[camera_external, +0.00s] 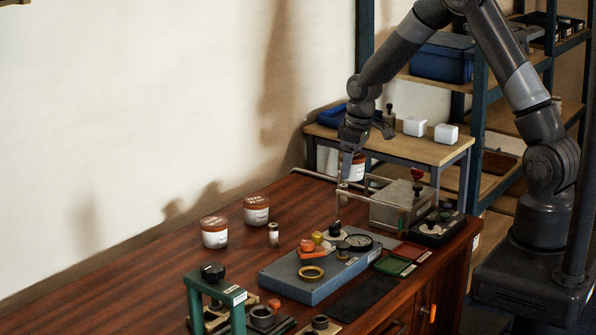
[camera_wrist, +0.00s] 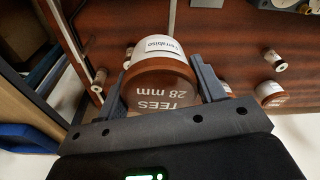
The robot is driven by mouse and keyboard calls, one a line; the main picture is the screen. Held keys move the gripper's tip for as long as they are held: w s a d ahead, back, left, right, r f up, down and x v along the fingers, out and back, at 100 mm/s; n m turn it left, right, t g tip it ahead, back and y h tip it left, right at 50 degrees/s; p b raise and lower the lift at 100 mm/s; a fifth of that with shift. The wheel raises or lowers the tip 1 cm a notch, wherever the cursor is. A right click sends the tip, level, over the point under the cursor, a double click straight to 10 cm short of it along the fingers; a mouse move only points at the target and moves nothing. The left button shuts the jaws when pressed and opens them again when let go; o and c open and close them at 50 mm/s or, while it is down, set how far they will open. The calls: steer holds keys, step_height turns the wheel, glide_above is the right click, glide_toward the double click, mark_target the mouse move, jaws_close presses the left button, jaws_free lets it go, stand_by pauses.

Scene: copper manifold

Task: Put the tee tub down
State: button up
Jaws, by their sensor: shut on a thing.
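The tee tub (camera_wrist: 162,85), with a brown lid lettered "TEES 28 mm" and a white label on its side, sits between the two fingers of my gripper (camera_wrist: 163,92) in the wrist view. My gripper is shut on it. In the external view the tub (camera_external: 356,168) shows as a small white and brown shape under my wrist, partly hidden by my gripper (camera_external: 350,165). It appears to be held above the far end of the wooden bench (camera_external: 150,270). I cannot tell its exact height.
Two similar brown-lidded tubs (camera_external: 214,232) (camera_external: 256,210) stand at the bench's back. A small cylinder (camera_external: 273,234) stands beside them. A metal box (camera_external: 395,205) with tubes, a blue-grey block (camera_external: 310,280) and a green press (camera_external: 215,300) occupy the front and right. Bare wood lies at left.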

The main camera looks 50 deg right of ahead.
steer(key=w+d+n, duration=0.1)
steer(key=w+d, duration=0.7)
steer(key=w, duration=0.3)
steer(key=w+a+f, duration=0.2)
steer(key=a, duration=0.1)
steer(key=w+a+f, duration=0.2)
steer(key=a, duration=0.1)
steer(key=w+a+f, duration=0.2)
steer(key=a, duration=0.1)
steer(key=shift+w+a+f, duration=0.1)
steer(key=shift+w+f, duration=0.15)
steer(key=shift+f, duration=2.1)
steer(key=shift+f, duration=0.15)
steer(key=o, duration=1.3)
